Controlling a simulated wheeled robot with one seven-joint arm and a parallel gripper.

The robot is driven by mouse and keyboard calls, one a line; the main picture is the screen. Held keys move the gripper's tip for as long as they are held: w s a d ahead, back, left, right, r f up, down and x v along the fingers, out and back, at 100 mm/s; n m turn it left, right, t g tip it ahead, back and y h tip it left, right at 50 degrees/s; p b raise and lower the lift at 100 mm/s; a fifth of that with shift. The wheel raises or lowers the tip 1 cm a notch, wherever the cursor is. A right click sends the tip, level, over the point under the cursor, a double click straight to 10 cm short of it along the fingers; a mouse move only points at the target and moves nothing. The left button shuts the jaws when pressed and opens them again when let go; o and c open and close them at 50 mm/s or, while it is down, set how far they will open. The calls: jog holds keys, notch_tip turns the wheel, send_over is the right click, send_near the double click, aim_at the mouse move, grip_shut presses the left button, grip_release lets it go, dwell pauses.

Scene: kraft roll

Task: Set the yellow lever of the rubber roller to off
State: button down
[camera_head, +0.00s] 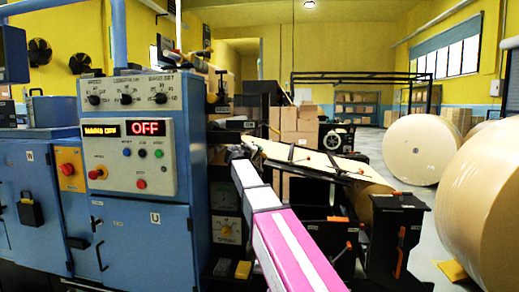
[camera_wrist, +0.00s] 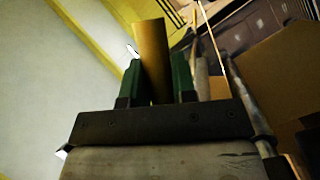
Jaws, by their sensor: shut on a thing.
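The yellow lever (camera_wrist: 152,55) shows in the wrist view as an upright, dull yellow bar. My gripper (camera_wrist: 157,72) has a green finger on each side of it and is shut on it. The lever's far end sticks up past the fingertips, and its lower part is hidden behind the dark palm of the gripper. In the head view my arm reaches from the lower right up toward the machine beside the blue cabinet. I cannot make out the gripper or the lever there. I cannot tell the lever's marked setting.
A blue control cabinet (camera_head: 150,235) with knobs and a red OFF display (camera_head: 145,128) stands left of my arm. A machine frame with a sheet of kraft paper (camera_head: 315,160) is to the right. Large paper rolls (camera_head: 418,150) stand on the floor at the right.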

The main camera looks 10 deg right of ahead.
jog(key=shift+w+a+f+m, duration=0.1)
jog(key=shift+a+f+m, duration=0.2)
jog(key=shift+f+m, duration=0.15)
jog(key=shift+f, duration=0.1)
jog(key=c, duration=0.9)
grip_release()
jog(key=shift+c, duration=0.2)
jog(key=v, duration=1.1)
jog(key=shift+r, duration=0.2)
jog(key=shift+w, duration=0.1)
